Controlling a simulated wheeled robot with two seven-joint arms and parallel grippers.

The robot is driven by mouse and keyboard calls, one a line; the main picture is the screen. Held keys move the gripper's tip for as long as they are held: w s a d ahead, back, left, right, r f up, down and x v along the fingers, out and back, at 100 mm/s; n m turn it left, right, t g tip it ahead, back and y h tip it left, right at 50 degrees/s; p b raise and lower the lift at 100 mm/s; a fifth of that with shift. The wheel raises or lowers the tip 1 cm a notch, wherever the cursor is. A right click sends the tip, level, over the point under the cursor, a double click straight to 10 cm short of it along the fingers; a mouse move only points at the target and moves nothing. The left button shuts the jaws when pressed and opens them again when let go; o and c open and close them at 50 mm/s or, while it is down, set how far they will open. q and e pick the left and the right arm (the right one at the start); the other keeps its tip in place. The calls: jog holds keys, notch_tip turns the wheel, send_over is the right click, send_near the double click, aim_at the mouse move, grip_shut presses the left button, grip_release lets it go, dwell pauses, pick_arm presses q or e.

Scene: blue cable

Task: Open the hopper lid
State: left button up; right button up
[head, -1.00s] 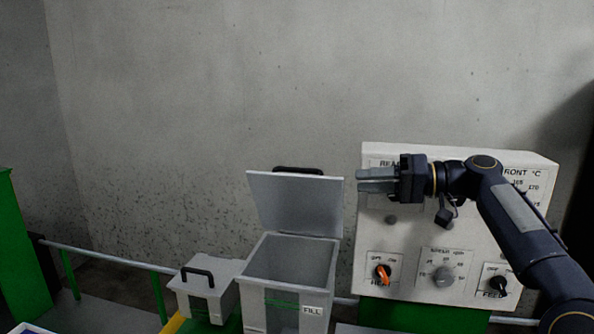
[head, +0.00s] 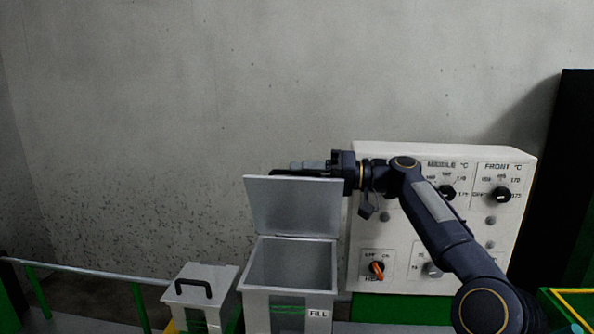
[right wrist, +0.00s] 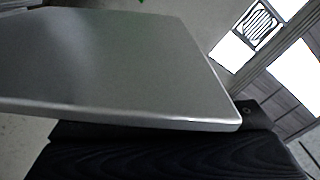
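The grey hopper lid (head: 292,207) stands raised and leaning back behind the open hopper (head: 290,263), whose inside shows. The front of the hopper carries a FILL label. The dark lid handle (head: 280,172) shows partly at the lid's top edge. My right gripper (head: 300,165) points left just above and behind that edge, close to the handle. I cannot tell whether it touches, or whether its fingers are open. In the right wrist view, a grey panel, likely the lid (right wrist: 110,65), fills much of the picture, with a dark surface below it. My left gripper is not in view.
A white control panel (head: 400,225) with several knobs stands right of the hopper, behind my right arm. A smaller grey box with a black handle (head: 193,288) stands left of the hopper. A rail (head: 90,272) runs at the left. The wall above is bare.

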jog(key=shift+w+a, duration=0.1)
jog(key=shift+a, duration=0.55)
grip_shut()
jog(key=shift+w+d+r+m+p, duration=0.15)
jog(key=shift+w+m+p, duration=0.2)
jog(key=shift+w+p, duration=0.25)
jog(key=shift+w+d+m+p, duration=0.1)
jog(key=shift+w+m+p, duration=0.3)
jog(key=shift+p, duration=0.25)
